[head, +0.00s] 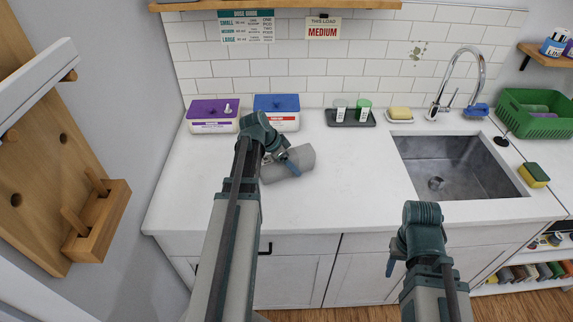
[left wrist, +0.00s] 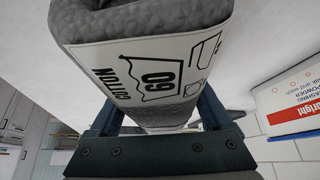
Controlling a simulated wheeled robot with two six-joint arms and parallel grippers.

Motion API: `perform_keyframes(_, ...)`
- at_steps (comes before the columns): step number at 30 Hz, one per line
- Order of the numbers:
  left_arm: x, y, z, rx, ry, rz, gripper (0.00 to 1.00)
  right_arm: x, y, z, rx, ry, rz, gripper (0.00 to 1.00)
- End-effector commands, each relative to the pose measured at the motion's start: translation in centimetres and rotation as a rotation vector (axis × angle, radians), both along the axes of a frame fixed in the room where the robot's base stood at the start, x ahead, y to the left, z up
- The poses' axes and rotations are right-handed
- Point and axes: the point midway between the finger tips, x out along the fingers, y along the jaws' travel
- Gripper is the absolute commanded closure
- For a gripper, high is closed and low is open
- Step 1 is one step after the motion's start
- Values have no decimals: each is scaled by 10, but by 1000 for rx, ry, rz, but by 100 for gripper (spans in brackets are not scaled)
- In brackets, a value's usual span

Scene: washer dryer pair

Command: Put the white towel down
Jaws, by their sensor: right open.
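A rolled towel (head: 296,163) is over the counter, in front of the blue-lidded box; it looks grey rather than white. In the left wrist view the towel (left wrist: 150,25) fills the top and carries a white label reading "COTTON 60". My left gripper (head: 284,158) is at the towel; in the left wrist view its fingers lie on both sides of the roll, closed on it. I cannot tell whether the towel touches the counter. My right gripper (head: 391,265) is open and empty, in front of the counter's front edge, below the sink.
The white counter (head: 345,190) is clear right of the towel up to the sink (head: 450,170). Behind stand a purple-lidded box (head: 212,116), a blue-lidded box (head: 278,111) and a dark tray (head: 350,119) with two jars. A green basket (head: 537,115) is far right.

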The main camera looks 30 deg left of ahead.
Motion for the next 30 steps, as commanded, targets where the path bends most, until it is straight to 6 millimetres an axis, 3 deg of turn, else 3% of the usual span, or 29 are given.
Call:
perform_keyframes(2, 0, 0, 0, 0, 0, 0, 34, 0, 0, 0, 0, 0, 0, 50)
perform_keyframes(13, 0, 0, 0, 0, 0, 0, 100, 0, 0, 0, 0, 0, 0, 50)
perform_keyframes(23, 1, -1, 2, -1, -1, 0, 100, 0, 0, 2, 0, 0, 0, 50)
perform_keyframes(30, 5, -9, 17, -1, -1, 0, 100, 0, 0, 17, 0, 0, 0, 50)
